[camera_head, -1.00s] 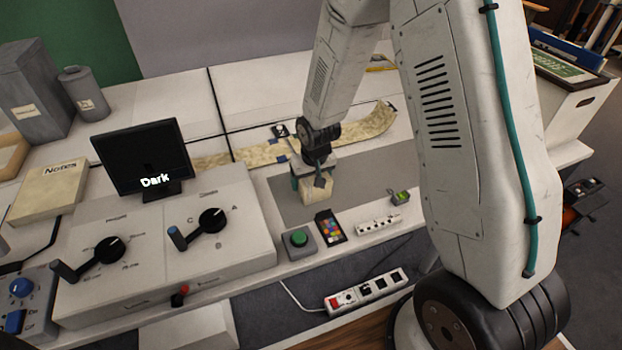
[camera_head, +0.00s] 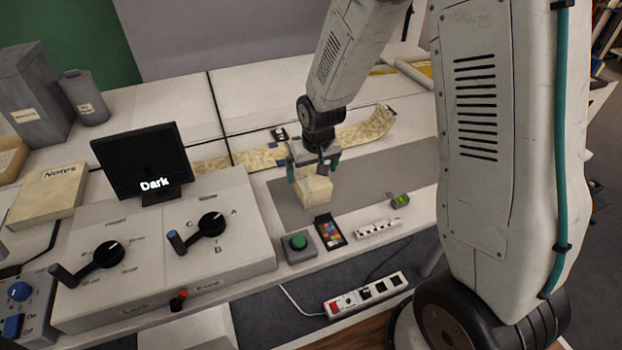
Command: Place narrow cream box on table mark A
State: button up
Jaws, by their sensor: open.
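The narrow cream box (camera_head: 315,194) stands on the grey mat (camera_head: 374,176) on the white table. My gripper (camera_head: 314,171) is directly over the box, with its teal-tipped fingers apart on either side of the box's top. The fingers are open, and I cannot tell whether either touches the box. The gripper hides part of the box's top and back. I cannot make out table mark A; an "A" shows only beside a dial on the control panel (camera_head: 226,248).
A dark monitor (camera_head: 142,160) reading "Dark" stands left of the box. A green button (camera_head: 298,242), a colour card (camera_head: 329,232) and a white socket strip (camera_head: 377,228) lie in front. A mottled yellowish strip (camera_head: 366,129) runs behind. The mat's right part is clear.

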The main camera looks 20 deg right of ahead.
jog(key=v, duration=0.6)
jog(key=shift+s, duration=0.15)
jog(key=s+d+r, duration=0.1)
jog(key=s+r, duration=0.8)
jog(key=s, duration=0.4)
jog(key=s+d+r+g, duration=0.1)
jog(key=s+d+r, duration=0.1)
jog(key=s+r, duration=0.8)
jog(key=s, duration=0.4)
jog(key=shift+s, duration=0.25)
jog(key=shift+d+r, duration=0.1)
